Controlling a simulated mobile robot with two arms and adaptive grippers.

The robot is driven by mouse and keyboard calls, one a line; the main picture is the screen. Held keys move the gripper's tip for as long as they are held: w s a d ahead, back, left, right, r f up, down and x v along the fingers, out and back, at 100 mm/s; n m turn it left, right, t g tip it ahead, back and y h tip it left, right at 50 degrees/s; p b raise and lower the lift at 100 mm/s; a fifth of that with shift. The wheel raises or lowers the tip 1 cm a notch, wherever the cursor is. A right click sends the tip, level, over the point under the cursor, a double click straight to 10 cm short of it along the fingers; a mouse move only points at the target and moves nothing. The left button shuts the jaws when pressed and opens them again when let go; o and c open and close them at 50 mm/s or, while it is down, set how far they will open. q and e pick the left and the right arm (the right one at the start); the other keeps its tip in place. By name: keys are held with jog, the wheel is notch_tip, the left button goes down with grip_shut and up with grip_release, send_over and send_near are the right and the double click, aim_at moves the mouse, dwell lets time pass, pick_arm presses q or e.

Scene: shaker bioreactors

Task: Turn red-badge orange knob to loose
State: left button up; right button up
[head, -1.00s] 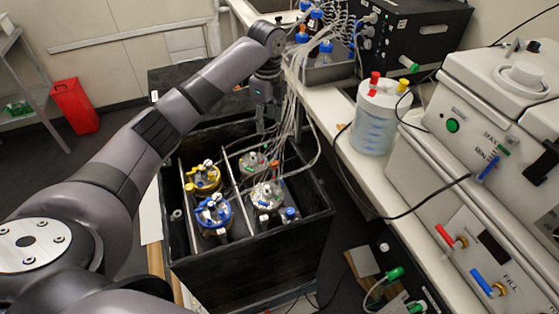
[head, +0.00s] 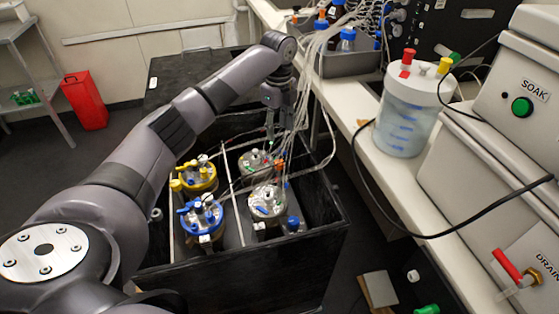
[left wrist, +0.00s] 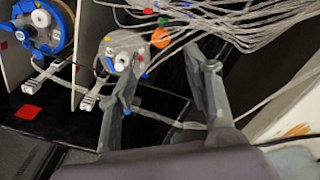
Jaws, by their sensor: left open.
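An orange knob (left wrist: 160,38) shows in the left wrist view beside a clear-topped vessel (left wrist: 124,50), among thin tubes. In the head view a small orange part (head: 280,166) stands by the front right vessel (head: 267,201). A red square (left wrist: 28,112) shows at the lower left of the wrist view; I cannot tell whether it is the knob's badge. My left gripper (head: 271,132) hangs above the back right of the black box. In the wrist view its two fingers (left wrist: 166,70) are apart with nothing gripped; the knob lies beyond them. My right gripper is out of view.
The black box (head: 325,243) also holds a yellow-topped vessel (head: 195,180), a blue-topped vessel (head: 203,217) and a back right vessel (head: 256,161), between thin dividers. A bundle of pale tubes (head: 305,75) runs close to the gripper. A white-lidded jug (head: 405,120) stands on the bench.

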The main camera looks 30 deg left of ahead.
aim_at(279, 162)
pick_arm(q)
notch_tip(279, 162, down, 13)
jog(key=shift+f, duration=0.15)
jog(key=shift+c, duration=0.3)
grip_shut()
dwell(0.4)
